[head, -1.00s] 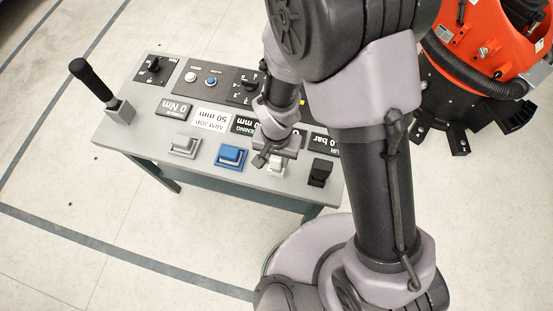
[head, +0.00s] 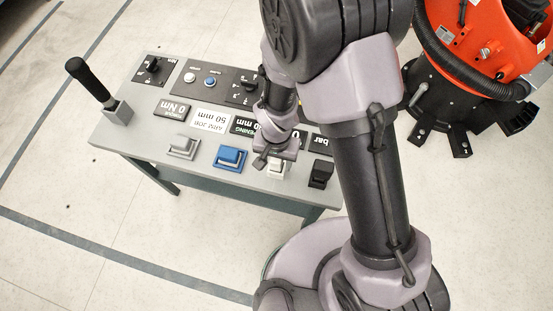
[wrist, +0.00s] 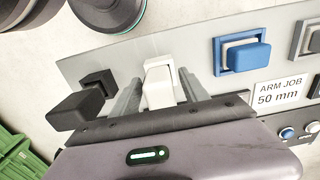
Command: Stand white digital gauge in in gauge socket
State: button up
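A white block (wrist: 158,88), which looks like the white digital gauge, stands in a white frame on the grey table. In the head view the white block (head: 276,168) shows at the table's near edge, partly behind my gripper (head: 268,158). In the wrist view my gripper (wrist: 160,78) is open, with one finger on each side of the white block. The gaps look narrow, and I cannot tell whether either finger touches. The block's lower part is hidden by the gripper body. I cannot make out for sure which fitting is the gauge socket.
A blue block (head: 230,156) in its frame and a black block (head: 320,173) flank the white one. A grey block (head: 183,145) stands further left. A black upright handle (head: 90,78) rises at the table's left corner. A red machine (head: 480,50) stands at the back right.

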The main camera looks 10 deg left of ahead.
notch_tip(320, 180, up, 12)
jog(key=p, duration=0.4)
jog(key=shift+r, duration=0.25)
jog(key=d+r+m+t+y, duration=0.1)
jog(key=d+r+t, duration=0.1)
jog(key=d+r, duration=0.55)
jog(key=d+r+m+t+y, duration=0.15)
jog(key=d+r, duration=0.25)
jog(key=r, duration=0.7)
jog(key=s+d+r+m+t, duration=0.1)
jog(key=s+d+r+t, duration=0.1)
jog(key=s+d+r, duration=0.3)
jog(key=shift+s+r, duration=0.65)
jog(key=shift+r, duration=0.25)
notch_tip(320, 180, down, 7)
jog(key=b, duration=0.7)
jog(key=shift+f, duration=0.2)
jog(key=shift+o, duration=0.2)
jog(key=shift+a+h, duration=0.1)
jog(key=shift+h, duration=0.15)
